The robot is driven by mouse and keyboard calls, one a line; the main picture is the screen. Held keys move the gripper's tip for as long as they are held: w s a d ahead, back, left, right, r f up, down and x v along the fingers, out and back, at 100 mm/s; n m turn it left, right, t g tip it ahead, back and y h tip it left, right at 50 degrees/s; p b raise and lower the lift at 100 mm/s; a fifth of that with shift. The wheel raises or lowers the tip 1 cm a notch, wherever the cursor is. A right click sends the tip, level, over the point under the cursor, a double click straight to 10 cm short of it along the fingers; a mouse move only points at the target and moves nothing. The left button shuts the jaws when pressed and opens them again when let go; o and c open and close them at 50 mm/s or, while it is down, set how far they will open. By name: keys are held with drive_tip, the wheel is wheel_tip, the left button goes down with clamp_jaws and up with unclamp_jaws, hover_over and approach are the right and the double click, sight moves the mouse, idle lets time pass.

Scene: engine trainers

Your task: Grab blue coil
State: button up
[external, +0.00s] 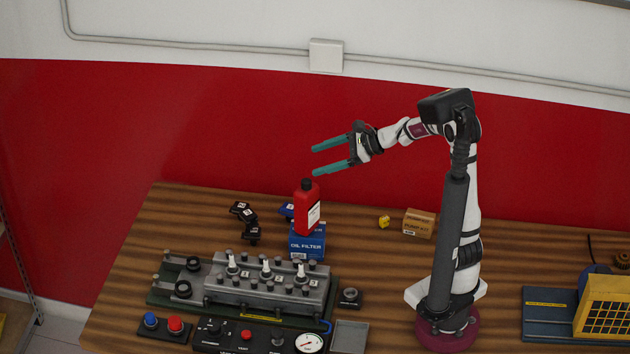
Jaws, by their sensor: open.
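My gripper (315,161) is open and empty, its two teal fingers spread and pointing left, high above the table. Several small black coils with white labels stand at the back of the table, one of them a black coil (241,209) at the left of the group. A partly hidden dark piece with blue on it (286,209), possibly the blue coil, is behind and left of the red bottle (307,210). The fingers are well above these things and touch nothing.
The red bottle stands at a blue oil filter box (307,245). A grey engine block (268,286) with spark plugs is in front. A control panel (258,337) lies at the front edge. A cardboard box (419,223) and small yellow piece (384,221) are right. The table's left back is clear.

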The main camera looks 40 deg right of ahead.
drive_tip(key=w+d+f+m+t+h, duration=0.2)
drive_tip(key=w+d+f+m, duration=0.1)
drive_tip(key=w+d+m, duration=0.25)
drive_tip(key=m+t, duration=0.1)
approach(289, 212)
drive_tip(key=w, duration=0.2)
drive_tip(key=w+a+f, duration=0.1)
drive_tip(key=w, duration=0.1)
drive_tip(key=w+a+f, duration=0.1)
drive_tip(key=w, duration=0.1)
drive_tip(key=shift+w+a, duration=0.25)
drive_tip(key=shift+w, duration=0.15)
drive_tip(key=x, duration=0.6)
drive_tip(key=shift+w+f, duration=0.15)
drive_tip(key=shift+w, duration=0.05)
clamp_jaws()
